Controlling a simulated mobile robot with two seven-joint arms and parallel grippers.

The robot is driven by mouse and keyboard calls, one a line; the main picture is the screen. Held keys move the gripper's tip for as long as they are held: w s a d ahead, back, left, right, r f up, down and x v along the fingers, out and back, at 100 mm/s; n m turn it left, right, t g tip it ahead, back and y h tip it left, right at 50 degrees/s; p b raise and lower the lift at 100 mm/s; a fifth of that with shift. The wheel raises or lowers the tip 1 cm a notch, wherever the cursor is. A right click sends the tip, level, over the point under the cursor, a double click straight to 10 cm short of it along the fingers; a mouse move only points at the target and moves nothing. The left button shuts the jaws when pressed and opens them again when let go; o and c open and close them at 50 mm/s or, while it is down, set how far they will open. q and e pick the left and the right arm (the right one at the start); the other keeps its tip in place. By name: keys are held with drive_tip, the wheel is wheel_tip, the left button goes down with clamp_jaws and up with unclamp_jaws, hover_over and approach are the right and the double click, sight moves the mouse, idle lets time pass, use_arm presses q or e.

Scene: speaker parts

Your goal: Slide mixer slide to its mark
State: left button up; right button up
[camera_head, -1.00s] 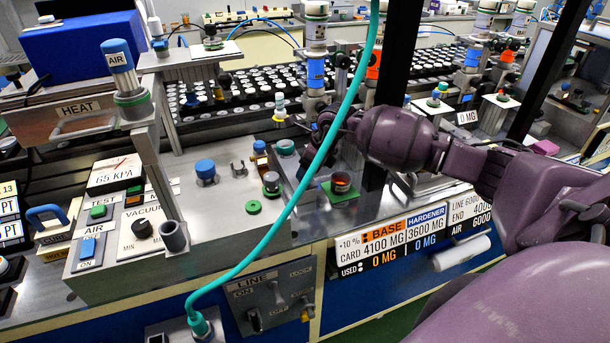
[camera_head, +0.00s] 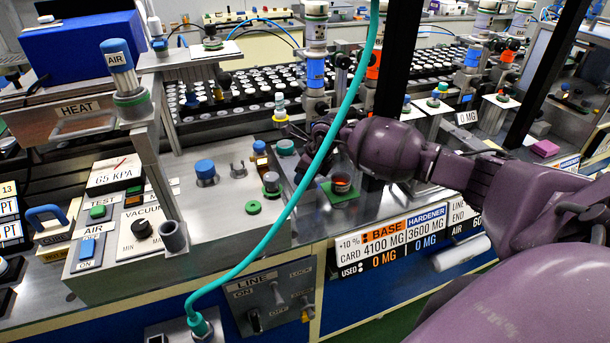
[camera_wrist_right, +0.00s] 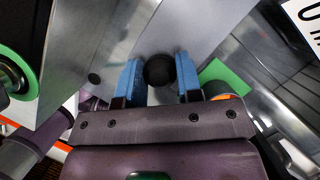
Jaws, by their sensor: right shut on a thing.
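My right gripper (camera_wrist_right: 160,80) has its two blue fingers on either side of a round black knob (camera_wrist_right: 160,70) in the right wrist view, shut on it. The knob stands on a grey metal plate (camera_wrist_right: 195,25), apparently the mixer slide. In the head view my right gripper (camera_head: 318,132) is at the mixer station behind the teal hose, so the knob is hidden there. A dark cup with orange inside (camera_head: 341,182) sits on a green square pad (camera_head: 342,196) just in front of the gripper. I cannot make out the slide's mark. My left gripper is not in view.
A teal hose (camera_head: 297,205) crosses in front of the station. A black post (camera_head: 398,50) rises beside my right wrist. A label board (camera_head: 392,240) is at the front edge. The grey panel with a blue-capped knob (camera_head: 205,172) lies to the left.

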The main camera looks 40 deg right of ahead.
sight(293, 162)
drive_tip(key=shift+w+d+f+b, duration=0.1)
drive_tip(key=shift+w+d+b, duration=0.1)
drive_tip(key=shift+w+b, duration=0.55)
drive_tip(key=shift+w+d+f+b, duration=0.15)
drive_tip(key=shift+w+b, duration=0.3)
drive_tip(key=shift+w, duration=0.5)
clamp_jaws()
drive_tip(key=shift+w+d+r, duration=0.1)
drive_tip(key=shift+r, duration=0.4)
drive_tip(key=o, duration=0.6)
unclamp_jaws()
drive_tip(key=o, duration=0.5)
drive_tip(key=shift+w+f, duration=0.15)
drive_tip(key=shift+w, duration=0.05)
drive_tip(key=shift+c, duration=0.2)
drive_tip(key=shift+s, duration=0.1)
